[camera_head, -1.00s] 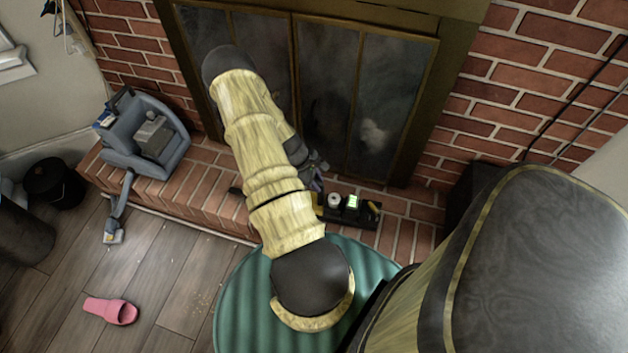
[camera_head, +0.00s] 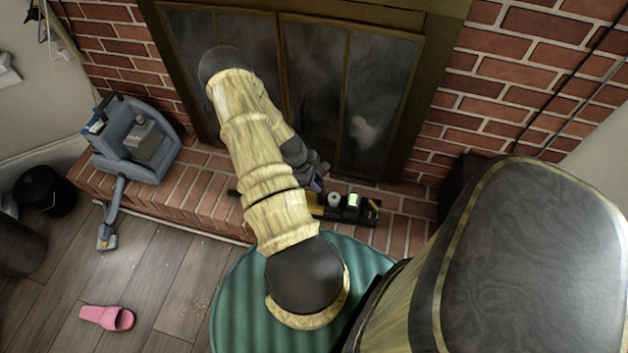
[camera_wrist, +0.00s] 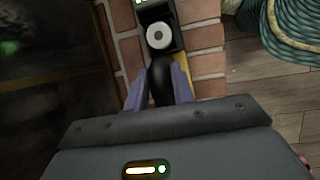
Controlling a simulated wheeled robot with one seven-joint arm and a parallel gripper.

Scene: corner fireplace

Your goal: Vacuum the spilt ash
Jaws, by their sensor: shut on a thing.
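A black and yellow device (camera_head: 318,207), which looks like a hand-held vacuum or its holder, lies on the brick hearth in front of the fireplace. My gripper (camera_head: 318,184) is over it, partly hidden by my arm. In the wrist view my purple-grey fingers (camera_wrist: 163,80) are shut on a black handle (camera_wrist: 161,88), with a yellow strip (camera_wrist: 184,62) beside it. Just beyond are a white round part (camera_wrist: 181,47) in a black box and a green-lit part. Pale specks, possibly the ash (camera_head: 200,299), are scattered on the wood floor.
A grey-blue cleaning machine (camera_head: 165,155) stands on the hearth at left, its hose and floor head (camera_head: 106,239) reaching the floor.

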